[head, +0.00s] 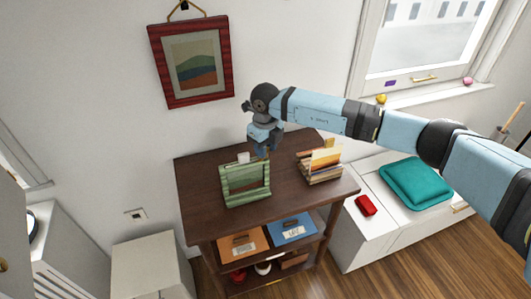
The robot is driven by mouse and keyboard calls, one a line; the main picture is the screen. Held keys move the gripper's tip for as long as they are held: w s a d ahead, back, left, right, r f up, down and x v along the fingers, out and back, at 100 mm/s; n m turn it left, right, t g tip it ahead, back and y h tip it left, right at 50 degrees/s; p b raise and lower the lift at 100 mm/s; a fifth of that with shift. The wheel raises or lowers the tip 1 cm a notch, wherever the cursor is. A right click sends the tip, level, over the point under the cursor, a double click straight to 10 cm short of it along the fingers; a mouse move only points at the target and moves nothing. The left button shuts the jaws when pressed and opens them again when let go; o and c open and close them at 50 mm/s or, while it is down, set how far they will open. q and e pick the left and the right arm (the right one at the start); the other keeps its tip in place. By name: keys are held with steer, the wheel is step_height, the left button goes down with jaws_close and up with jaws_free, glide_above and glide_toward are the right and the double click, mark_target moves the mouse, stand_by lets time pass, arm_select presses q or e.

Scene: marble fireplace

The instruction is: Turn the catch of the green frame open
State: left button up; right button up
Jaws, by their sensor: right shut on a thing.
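The green frame (229,199) stands upright on the dark wooden table, near its left part. My right gripper (264,151) points down at the frame's upper right edge, on its far side. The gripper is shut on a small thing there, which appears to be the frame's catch. The fingers and the frame's top edge hide most of the catch, so I cannot tell how far it is turned. My left gripper is not in view.
A wooden holder (321,177) with cards or papers stands on the table (275,196) to the right. A white object (243,157) is behind the green frame. A red-framed picture (156,65) hangs above. The table's front right is clear.

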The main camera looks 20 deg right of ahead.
steer(key=n+b, duration=0.2)
steer(key=n, duration=0.1)
steer(key=shift+f, duration=0.2)
steer(key=n+b, duration=0.3)
steer(key=shift+n, duration=0.3)
steer(key=shift+n+b, duration=0.7)
steer(key=shift+n, duration=0.2)
steer(key=shift+r+n+b, duration=0.1)
steer(key=shift+n+b, duration=0.65)
steer(key=shift+n, duration=0.45)
steer(key=shift+n+b, duration=0.4)
steer(key=shift+n, duration=0.4)
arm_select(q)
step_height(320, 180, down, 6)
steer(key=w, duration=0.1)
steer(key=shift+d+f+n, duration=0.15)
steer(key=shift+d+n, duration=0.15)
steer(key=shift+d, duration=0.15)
arm_select(e)
steer(key=shift+r, duration=0.1)
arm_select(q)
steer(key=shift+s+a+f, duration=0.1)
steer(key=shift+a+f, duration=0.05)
arm_select(e)
steer(key=shift+n, duration=0.4)
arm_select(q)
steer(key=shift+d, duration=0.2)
arm_select(e)
steer(key=o, duration=0.9)
